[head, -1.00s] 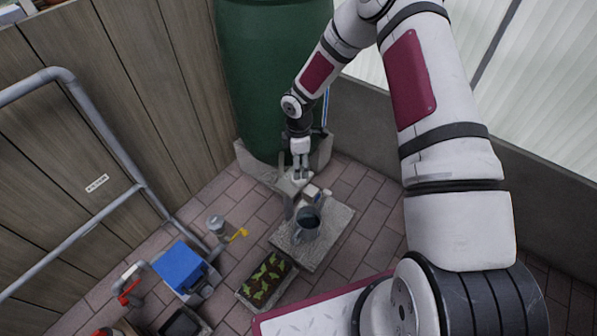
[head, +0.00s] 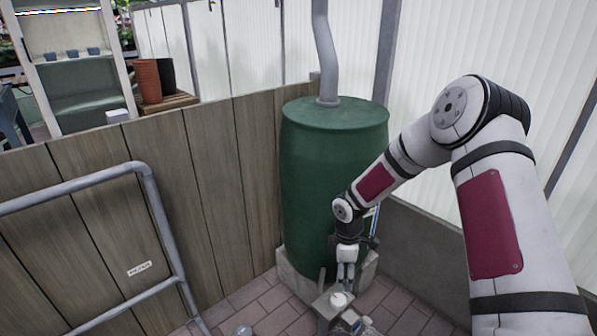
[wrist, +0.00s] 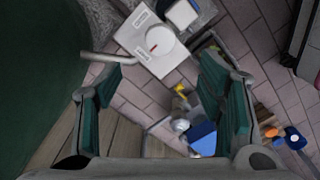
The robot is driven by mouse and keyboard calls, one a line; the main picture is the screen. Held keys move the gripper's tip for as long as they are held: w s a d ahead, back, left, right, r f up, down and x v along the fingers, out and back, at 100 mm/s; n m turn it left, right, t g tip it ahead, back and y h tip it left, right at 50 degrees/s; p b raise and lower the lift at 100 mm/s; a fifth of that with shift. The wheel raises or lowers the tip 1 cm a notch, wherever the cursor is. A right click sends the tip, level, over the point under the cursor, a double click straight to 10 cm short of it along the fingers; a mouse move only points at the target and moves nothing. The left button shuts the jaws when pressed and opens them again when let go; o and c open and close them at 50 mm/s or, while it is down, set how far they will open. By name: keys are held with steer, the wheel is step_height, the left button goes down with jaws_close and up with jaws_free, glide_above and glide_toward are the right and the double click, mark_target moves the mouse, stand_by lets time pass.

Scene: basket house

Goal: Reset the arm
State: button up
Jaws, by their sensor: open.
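My gripper (head: 346,284) hangs pointing down in front of the green barrel (head: 334,180), near its lower part. In the wrist view, my gripper (wrist: 160,78) shows its two teal-padded fingers spread wide apart with nothing between them. A pale plate with a round white knob (wrist: 160,41) with a red mark lies below, beyond the fingertips. The knob also shows just under the gripper in the head view (head: 339,300). My arm reaches in from the right of the head view, bent at the elbow.
A wooden fence (head: 215,185) stands left of the barrel, with a grey pipe rail (head: 155,210) before it. A low grey wall (head: 420,240) is on the right. A blue box (wrist: 203,138) and a yellow item (wrist: 181,90) are on the brick floor in the wrist view.

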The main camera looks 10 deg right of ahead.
steer(key=s+d+r+m+h, duration=0.1)
steer(key=s+d+r+m, duration=0.3)
steer(key=r, duration=0.6)
steer(key=s+a+r+m+h, duration=0.1)
steer(key=s+r, duration=0.6)
steer(key=r, duration=0.2)
steer(key=s+d+r+m+h, duration=0.1)
steer(key=s+d+r+m, duration=0.3)
steer(key=r, duration=0.6)
steer(key=s+a+r+m+y, duration=0.1)
steer(key=s+a+r+m, duration=0.15)
steer(key=s, duration=0.65)
steer(key=s+a+r+m+y, duration=0.1)
steer(key=s+a+r+m, duration=0.15)
steer(key=s, duration=0.65)
steer(key=s+a+r+m+y, duration=0.1)
steer(key=s+a+r+m, duration=0.15)
steer(key=s, duration=0.65)
step_height(320, 180, up, 29)
steer(key=d+t+p, duration=0.1)
steer(key=t+p, duration=0.3)
steer(key=p, duration=2.4)
steer(key=shift+w+f, duration=0.2)
